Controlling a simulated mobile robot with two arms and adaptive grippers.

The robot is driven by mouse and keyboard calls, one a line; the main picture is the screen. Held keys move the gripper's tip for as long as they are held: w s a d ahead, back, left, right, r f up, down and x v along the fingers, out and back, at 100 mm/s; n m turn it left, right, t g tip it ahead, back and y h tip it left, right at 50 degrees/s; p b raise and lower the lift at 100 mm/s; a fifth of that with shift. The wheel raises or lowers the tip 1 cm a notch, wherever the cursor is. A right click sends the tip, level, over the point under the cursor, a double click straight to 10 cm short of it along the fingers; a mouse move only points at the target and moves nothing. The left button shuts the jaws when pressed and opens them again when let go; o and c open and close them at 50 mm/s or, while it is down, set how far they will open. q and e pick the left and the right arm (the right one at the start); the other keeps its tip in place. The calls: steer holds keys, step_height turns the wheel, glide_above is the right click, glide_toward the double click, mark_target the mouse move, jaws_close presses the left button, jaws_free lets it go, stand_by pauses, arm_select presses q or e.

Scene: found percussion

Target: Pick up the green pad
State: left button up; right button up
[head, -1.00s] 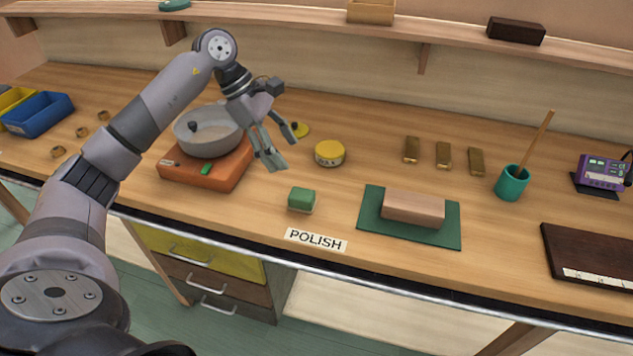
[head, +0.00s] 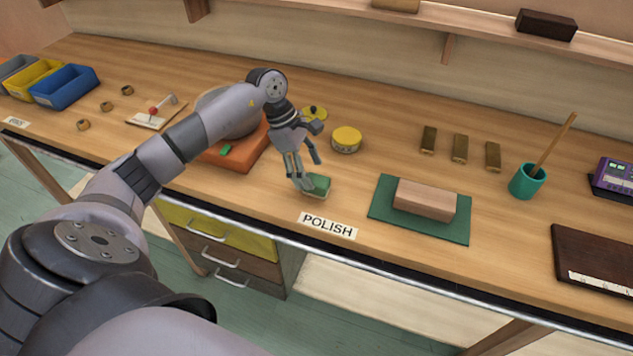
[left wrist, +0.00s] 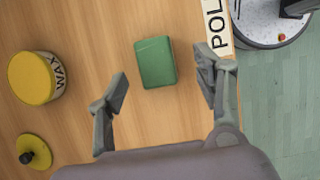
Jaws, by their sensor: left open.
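The green pad (head: 318,186) is a small block on the wooden bench, just behind the POLISH label (head: 328,225). In the head view my left gripper (head: 308,172) is above it and hides its left part. In the left wrist view the green pad (left wrist: 156,62) lies ahead of the fingertips and between their lines, nearer the right finger. My left gripper (left wrist: 163,84) is open and empty, with the fingers spread wide. My right gripper is not in view.
A yellow wax tin (head: 346,139) stands behind the pad. To the right, a pinkish-brown block (head: 425,199) rests on a dark green mat (head: 386,211). An orange base (head: 247,158) stands left of my gripper. The bench front edge is close to the label.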

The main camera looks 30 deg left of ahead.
mark_target(316, 179)
arm_select(q)
steer(key=x, duration=0.1)
steer(key=p+x, duration=0.2)
steer(key=shift+w+d+f, duration=0.15)
steer(key=shift+w+f, duration=0.15)
steer(key=shift+f, duration=0.05)
steer(key=shift+d+f, duration=0.1)
steer(key=shift+f, duration=0.45)
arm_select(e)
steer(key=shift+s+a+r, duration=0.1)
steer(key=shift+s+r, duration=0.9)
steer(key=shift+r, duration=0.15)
arm_select(q)
steer(key=shift+c, duration=0.4)
steer(key=c, duration=1.2)
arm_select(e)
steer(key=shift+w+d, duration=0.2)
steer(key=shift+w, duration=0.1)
